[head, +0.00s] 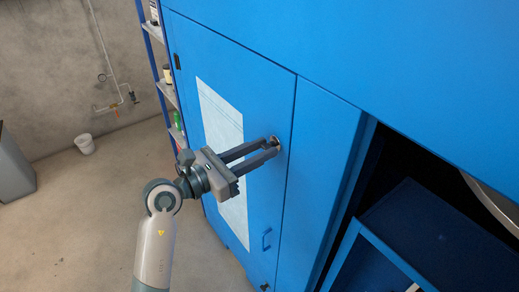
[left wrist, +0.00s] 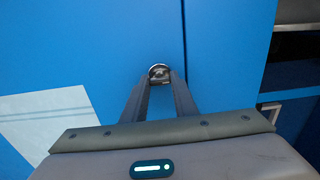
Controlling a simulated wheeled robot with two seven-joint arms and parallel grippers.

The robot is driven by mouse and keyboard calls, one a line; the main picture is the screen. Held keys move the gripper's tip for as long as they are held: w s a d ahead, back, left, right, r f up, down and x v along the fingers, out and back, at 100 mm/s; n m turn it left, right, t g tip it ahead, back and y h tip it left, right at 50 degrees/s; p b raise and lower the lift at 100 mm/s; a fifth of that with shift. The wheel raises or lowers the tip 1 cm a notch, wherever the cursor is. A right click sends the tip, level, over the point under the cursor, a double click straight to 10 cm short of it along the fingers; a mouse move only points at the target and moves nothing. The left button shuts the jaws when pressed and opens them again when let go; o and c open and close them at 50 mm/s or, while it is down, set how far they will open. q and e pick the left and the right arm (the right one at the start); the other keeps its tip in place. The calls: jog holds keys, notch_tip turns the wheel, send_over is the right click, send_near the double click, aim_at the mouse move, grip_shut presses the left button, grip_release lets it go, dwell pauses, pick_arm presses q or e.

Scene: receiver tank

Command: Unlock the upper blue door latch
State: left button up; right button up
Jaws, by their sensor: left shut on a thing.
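The blue door (head: 258,85) stands closed, with a white sheet (head: 221,124) on its face. The upper latch (head: 277,139) is a small round metal piece near the door's right edge. It also shows in the left wrist view as a silver disc (left wrist: 159,72) just left of the vertical door seam. My left gripper (head: 272,145) reaches in from the left with its fingertips at the latch and is shut on it. In the left wrist view the fingers (left wrist: 160,80) converge on the latch and cover its lower part. My right gripper is not in view.
A blue handle (head: 266,239) and a dark lower latch (head: 265,286) sit lower on the door. An open dark compartment (head: 400,165) is at the right. Blue shelving (head: 160,65) stands beyond the door.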

pick_arm(q)
jog(key=shift+r+n+p, duration=0.2)
jog(key=shift+n+p, duration=1.8)
jog(key=shift+p, duration=0.35)
jog(key=n+p, duration=0.1)
jog(key=n, duration=0.1)
jog(key=shift+f+n+p, duration=0.1)
jog(key=shift+n+p, duration=0.2)
jog(key=shift+p, duration=0.05)
jog(key=shift+n, duration=0.9)
jog(key=n, duration=0.3)
jog(key=shift+n, duration=0.3)
jog(key=n, duration=0.5)
jog(key=shift+n, duration=0.4)
jog(key=o, duration=1.1)
jog(key=shift+f, duration=0.1)
